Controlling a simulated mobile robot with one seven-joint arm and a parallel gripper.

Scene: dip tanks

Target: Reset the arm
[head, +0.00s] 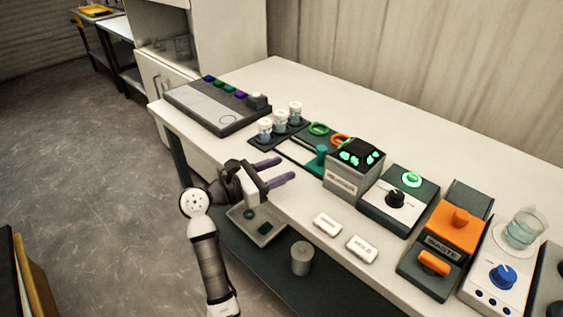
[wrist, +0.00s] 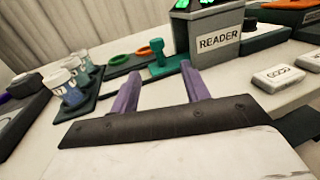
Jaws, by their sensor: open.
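My arm reaches up from the bottom of the head view. My gripper (head: 287,170) has two purple fingers and hangs over the front edge of the white table (head: 310,90). It is open, with nothing between the fingers. In the wrist view the gripper (wrist: 158,82) points toward a teal knobbed piece (wrist: 157,52) and the grey READER box (wrist: 215,45), apart from both.
White-capped vials (head: 280,117) stand in a dark rack left of the READER box (head: 352,172). A dark panel with coloured buttons (head: 215,107) lies farther left. Dial units (head: 397,197), an orange WASTE unit (head: 452,235) and a glass beaker (head: 523,230) stand right. Two white labelled blocks (head: 327,224) lie near the front edge.

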